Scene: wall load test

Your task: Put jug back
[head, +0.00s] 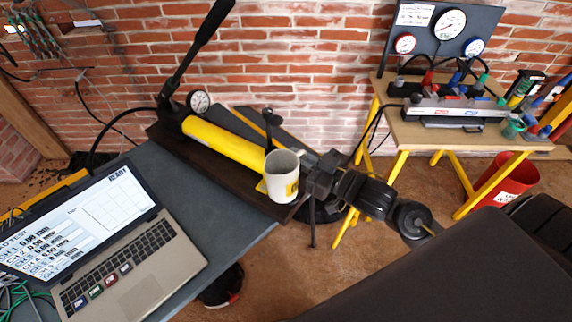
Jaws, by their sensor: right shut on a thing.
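A white jug (281,180) with a yellow mark on its side is at the centre of the head view. It looks upright, with its open top facing up. My right gripper (305,167) comes in from the right and is shut on the jug at its right side. The jug overlaps the end of the yellow pump in the picture; I cannot tell its exact height above what is below. My left gripper is not in view.
A yellow hand pump (225,144) with a gauge lies on a dark board beyond the grey table (222,222). An open laptop (105,240) is at left. A workbench (405,128) with gauges stands at right, near a red bin (504,182).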

